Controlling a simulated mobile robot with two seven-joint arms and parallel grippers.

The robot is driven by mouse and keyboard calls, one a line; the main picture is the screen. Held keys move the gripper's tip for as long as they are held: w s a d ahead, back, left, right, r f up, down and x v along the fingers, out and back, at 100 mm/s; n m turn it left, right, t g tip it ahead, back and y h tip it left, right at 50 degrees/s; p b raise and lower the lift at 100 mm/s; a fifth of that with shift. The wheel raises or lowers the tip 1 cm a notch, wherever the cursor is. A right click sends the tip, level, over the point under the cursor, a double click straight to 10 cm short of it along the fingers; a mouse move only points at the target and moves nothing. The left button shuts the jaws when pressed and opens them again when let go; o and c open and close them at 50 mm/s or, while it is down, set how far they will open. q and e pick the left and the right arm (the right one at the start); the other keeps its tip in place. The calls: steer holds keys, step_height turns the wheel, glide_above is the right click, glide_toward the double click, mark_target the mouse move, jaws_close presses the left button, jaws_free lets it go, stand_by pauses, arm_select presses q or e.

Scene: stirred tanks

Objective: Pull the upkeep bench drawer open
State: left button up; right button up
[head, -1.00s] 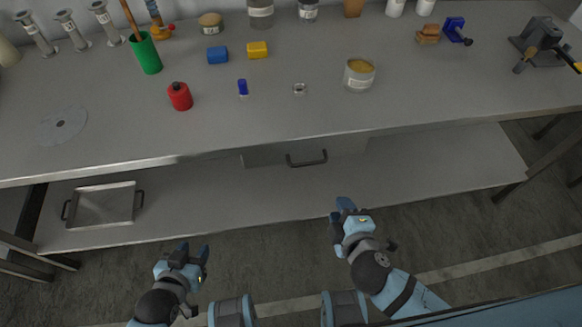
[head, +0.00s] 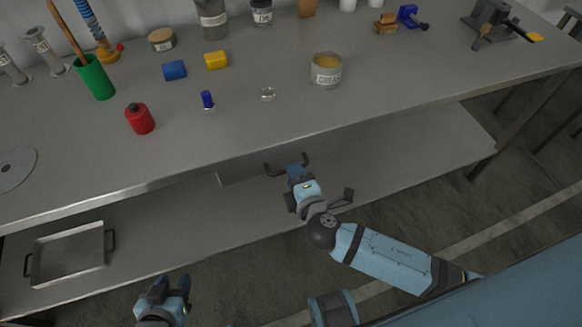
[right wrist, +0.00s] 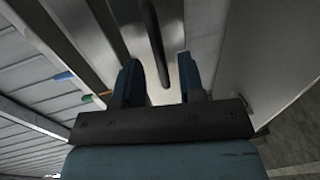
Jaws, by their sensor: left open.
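The drawer (head: 235,168) sits under the bench top, with its front roughly beneath the bench's front edge; it looks shut. Its dark bar handle (head: 273,171) is partly hidden by my right gripper (head: 297,172), which is right at it. In the right wrist view my right gripper (right wrist: 160,75) is open, and the dark handle bar (right wrist: 152,40) runs into the gap between its two fingers. I cannot tell whether either finger touches it. My left gripper (head: 168,285) is open and empty, low in the head view, away from the drawer.
The bench top (head: 240,120) holds a red bottle (head: 140,119), a grease tin (head: 326,72), a green cup (head: 95,78) and other small items. A lower shelf (head: 400,155) carries a metal tray (head: 68,252) at left. Open floor lies in front.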

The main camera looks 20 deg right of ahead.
steer(key=shift+x, duration=1.6)
jaws_close()
steer(key=shift+s, duration=0.15)
